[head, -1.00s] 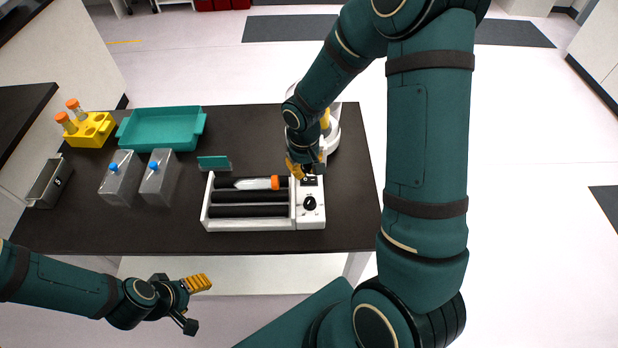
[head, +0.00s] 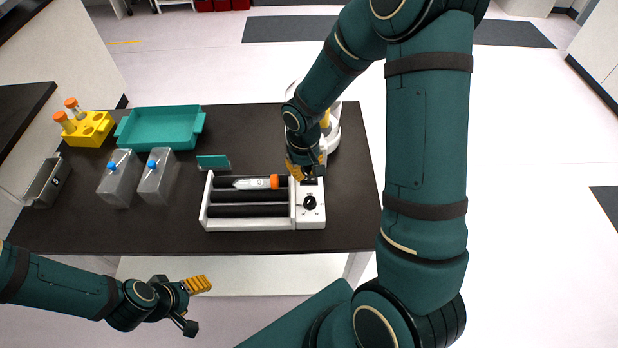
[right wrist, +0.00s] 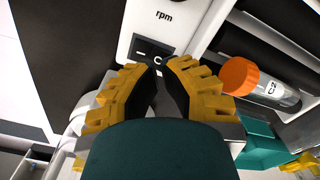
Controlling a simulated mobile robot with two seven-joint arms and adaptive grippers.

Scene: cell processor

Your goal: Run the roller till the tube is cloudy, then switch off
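A white roller (head: 248,225) with dark bars stands on the dark table. A tube with an orange cap (head: 256,183) lies along its back bars; it also shows in the right wrist view (right wrist: 262,85), with a dark-marked label. Its contents look pale grey there, and I cannot tell how cloudy they are. The control panel (head: 311,216) has a dark knob (head: 310,203) and a black rocker switch (right wrist: 151,54), partly hidden by my fingers. My right gripper (right wrist: 158,74) has its fingertips together, empty, at the switch's near edge. My left gripper (head: 197,304) is empty in front of the table; its fingers look apart.
A teal tray (head: 160,148), a yellow rack (head: 91,136) with orange-capped tubes, two clear bottles with blue caps (head: 158,178) and a grey bin (head: 46,184) stand to the left. A white round device (head: 331,135) stands behind my right gripper.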

